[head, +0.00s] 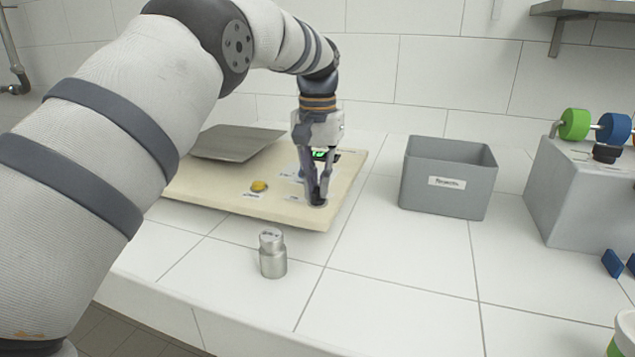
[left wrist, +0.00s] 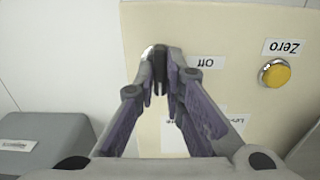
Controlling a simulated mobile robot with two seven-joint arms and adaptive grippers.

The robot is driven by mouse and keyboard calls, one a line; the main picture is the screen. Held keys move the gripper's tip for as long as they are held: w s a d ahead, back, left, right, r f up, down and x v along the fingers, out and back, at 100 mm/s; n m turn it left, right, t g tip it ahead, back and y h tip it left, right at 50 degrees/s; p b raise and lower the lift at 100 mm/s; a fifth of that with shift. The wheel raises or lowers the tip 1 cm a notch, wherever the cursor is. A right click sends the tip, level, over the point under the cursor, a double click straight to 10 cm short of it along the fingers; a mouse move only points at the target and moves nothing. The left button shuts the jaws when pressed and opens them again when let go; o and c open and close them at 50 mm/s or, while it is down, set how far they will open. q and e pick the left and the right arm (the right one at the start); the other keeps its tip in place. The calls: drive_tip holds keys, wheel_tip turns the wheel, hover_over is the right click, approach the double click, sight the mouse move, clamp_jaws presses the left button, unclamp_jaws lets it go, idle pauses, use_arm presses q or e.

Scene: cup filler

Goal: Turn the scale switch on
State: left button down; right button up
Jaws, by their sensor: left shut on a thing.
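The cream scale (head: 230,203) lies on the white counter, with a grey pan (head: 235,144) at its back left and a lit green display (head: 321,154). Its switch (head: 317,202) is at the front right corner and is mostly covered by my fingers. My left gripper (head: 318,192) points down over the switch and is shut on it. In the left wrist view the fingertips (left wrist: 161,68) meet at the switch, with a silvery round edge showing beside them. A label reading "Off" (left wrist: 206,62) is next to it. My right gripper is not in view.
A yellow Zero button (head: 259,186) sits on the scale left of the switch. A metal weight (head: 272,255) stands in front. A grey bin (head: 448,180) stands to the right, and a grey block (head: 585,195) with coloured rollers is farther right. Counter between scale and bin is clear.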

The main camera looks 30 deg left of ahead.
sight(318, 188)
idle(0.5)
use_arm(q)
drive_tip(key=c, duration=1.7)
unclamp_jaws()
drive_tip(key=shift+r, duration=0.1)
wheel_tip(318, 188, up, 7)
drive_tip(key=shift+r, duration=0.15)
